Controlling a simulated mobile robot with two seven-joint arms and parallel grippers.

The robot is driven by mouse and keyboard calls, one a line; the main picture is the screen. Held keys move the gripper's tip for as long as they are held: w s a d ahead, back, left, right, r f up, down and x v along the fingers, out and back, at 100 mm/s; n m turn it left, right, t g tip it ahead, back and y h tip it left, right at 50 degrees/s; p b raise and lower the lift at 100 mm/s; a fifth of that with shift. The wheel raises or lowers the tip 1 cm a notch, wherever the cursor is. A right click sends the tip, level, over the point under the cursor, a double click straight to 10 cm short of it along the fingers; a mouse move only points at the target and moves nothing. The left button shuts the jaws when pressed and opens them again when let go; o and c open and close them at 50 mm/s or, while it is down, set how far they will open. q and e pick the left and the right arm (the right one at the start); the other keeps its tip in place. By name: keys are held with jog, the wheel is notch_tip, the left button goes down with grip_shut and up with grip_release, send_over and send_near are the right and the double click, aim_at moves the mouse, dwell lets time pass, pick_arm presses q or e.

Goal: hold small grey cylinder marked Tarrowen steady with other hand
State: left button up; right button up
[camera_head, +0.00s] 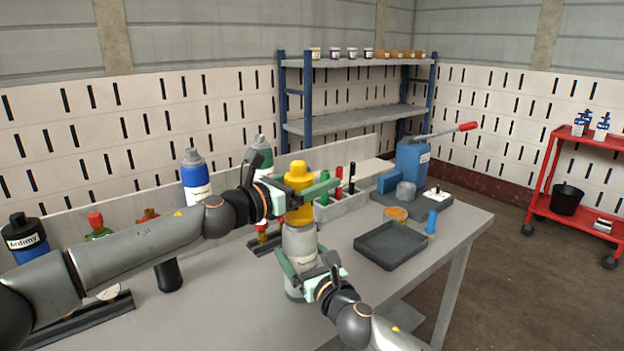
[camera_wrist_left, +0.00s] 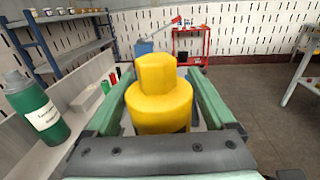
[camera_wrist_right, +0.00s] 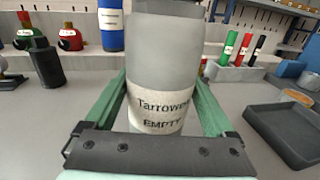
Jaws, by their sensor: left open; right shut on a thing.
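The small grey cylinder (camera_head: 299,243) stands upright on the bench. Its label reads "Tarrowen EMPTY" in the right wrist view (camera_wrist_right: 160,75). A yellow valve cap (camera_head: 299,178) sits on top of it; it also shows in the left wrist view (camera_wrist_left: 160,95). My right gripper (camera_head: 306,266) is shut on the cylinder's lower body, with a finger on each side of it. My left gripper (camera_head: 302,190) is open, with its fingers on either side of the yellow cap. Whether they touch the cap I cannot tell.
A dark empty tray (camera_head: 391,246) lies to the right on the bench. A marker holder (camera_head: 341,205) stands behind it. Several bottles, one of them blue (camera_head: 196,182), line the back. A black bottle (camera_head: 168,275) stands left of the cylinder. The bench front right is clear.

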pick_arm(q)
jog(key=shift+s+d+m+g+h, duration=0.2)
jog(key=shift+m+g+h, duration=0.45)
jog(key=shift+m+g, duration=0.45)
jog(key=shift+s+d+m+g+h, duration=0.1)
jog(key=shift+s+m+g+h, duration=0.15)
jog(key=shift+m+g+h, duration=0.8)
jog(key=shift+s+d+m+g+h, duration=0.25)
jog(key=shift+m+g, duration=0.4)
jog(key=shift+g, duration=0.9)
jog(key=shift+s+a+g, duration=0.1)
jog(key=shift+s+g, duration=0.05)
jog(key=shift+g, duration=0.25)
jog(key=shift+c, duration=0.3)
grip_shut()
jog(key=shift+a+n+t, duration=0.15)
jog(key=shift+n+t, duration=0.25)
jog(key=shift+t, duration=0.5)
